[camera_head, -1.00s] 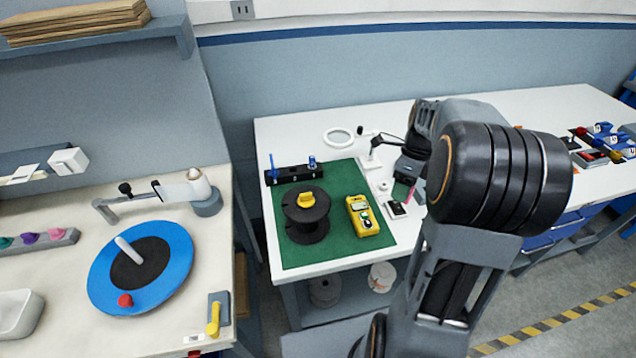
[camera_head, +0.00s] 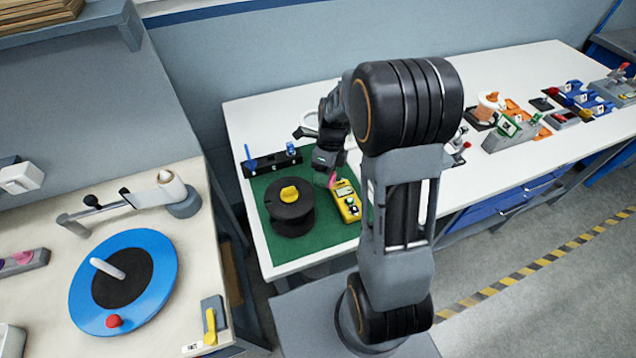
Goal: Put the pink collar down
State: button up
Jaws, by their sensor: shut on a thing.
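My gripper (camera_head: 330,172) points down over the back right part of the green mat (camera_head: 270,259). It is shut on the pink collar (camera_head: 332,181), a small pink piece that shows just under the fingers. The collar is close behind the yellow meter (camera_head: 347,201); I cannot tell whether it touches the mat or the meter. My arm hides the right part of the mat and the bench behind it.
A black spool with a yellow knob (camera_head: 289,205) stands on the mat left of the meter. A black rack with blue tools (camera_head: 270,162) lies along the mat's back edge. On the left bench is a blue disc (camera_head: 125,283). Fixtures (camera_head: 513,130) stand farther right.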

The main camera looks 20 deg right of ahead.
aim_at(317, 196)
jog(key=shift+w+a+f, duration=0.15)
jog(key=shift+a+f, duration=0.7)
jog(key=shift+f, duration=0.2)
jog(key=shift+w+x, duration=0.15)
jog(key=shift+x, duration=0.65)
jog(key=shift+w+x, duration=0.15)
jog(key=shift+x, duration=0.65)
jog(key=shift+d+f, duration=0.2)
jog(key=o, duration=0.9)
